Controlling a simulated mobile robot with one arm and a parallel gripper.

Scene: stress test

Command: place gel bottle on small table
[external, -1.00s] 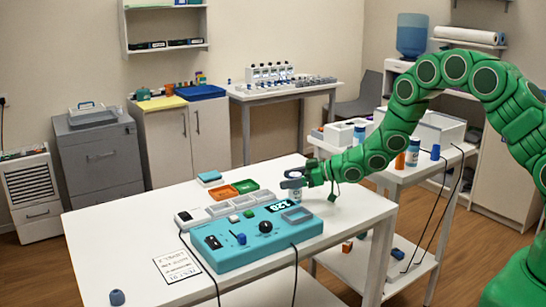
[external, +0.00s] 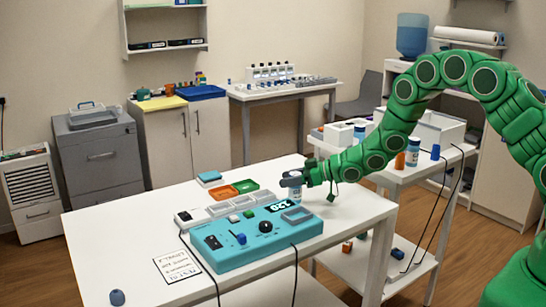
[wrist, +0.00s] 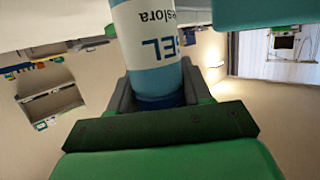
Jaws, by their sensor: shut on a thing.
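My gripper (external: 291,181) is shut on the gel bottle, just above the white front table (external: 130,222), behind the teal device. In the wrist view the gel bottle (wrist: 145,55) is pale blue with a white "GEL" label, and its dark blue cap end sits between the jaws of my gripper (wrist: 155,98).
The teal device (external: 255,240), with trailing cables, and grey, orange and green trays (external: 235,190) crowd the front table. A white cart (external: 400,175) with bottles and boxes stands to the right. The front table's left part is mostly clear.

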